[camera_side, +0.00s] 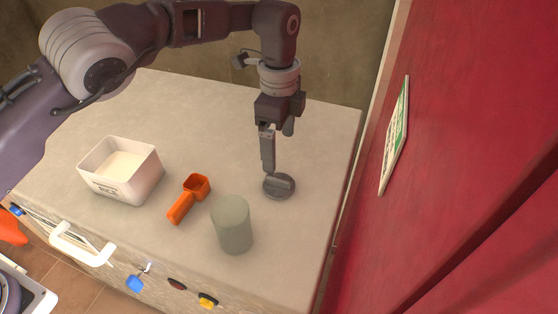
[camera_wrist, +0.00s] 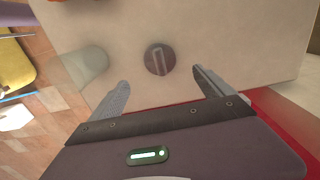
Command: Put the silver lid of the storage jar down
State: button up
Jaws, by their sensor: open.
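The silver lid (camera_side: 279,187) is a round dark-grey disc with a raised bar handle. It lies on the worktop to the right of the storage jar. The lid also shows in the wrist view (camera_wrist: 159,59), ahead of and between my fingers. The storage jar (camera_side: 232,224) is a greenish translucent cylinder standing on the worktop; it also shows in the wrist view (camera_wrist: 86,65). My gripper (camera_side: 269,170) is just above the lid, pointing down. In the wrist view my gripper (camera_wrist: 162,77) has its fingers wide apart with nothing between them.
A white box (camera_side: 122,170) with white contents stands at the left of the worktop (camera_side: 200,110). An orange scoop (camera_side: 189,198) lies between the box and the jar. A red wall or door (camera_side: 470,150) rises at the right. The back of the worktop is clear.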

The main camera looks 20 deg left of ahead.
jog(key=shift+r, duration=0.55)
jog(key=s+a+r+n+t+h, duration=0.1)
jog(key=s+a+r+n, duration=0.35)
jog(key=a+r, duration=0.4)
jog(key=s+a+r+n+t+h, duration=0.1)
jog(key=s+a+r+n, duration=0.35)
jog(key=a+r, duration=0.4)
jog(key=s+a+f+n+t+y, duration=0.1)
jog(key=s+a+n, duration=0.2)
jog(key=s, duration=0.8)
jog(key=s+a+f+n+t+y, duration=0.1)
jog(key=s+a+n, duration=0.3)
jog(key=s, duration=0.8)
jog(key=shift+s+a+f+n+t, duration=0.15)
jog(key=shift+s+a+n+t, duration=0.05)
jog(key=shift+n+t, duration=0.7)
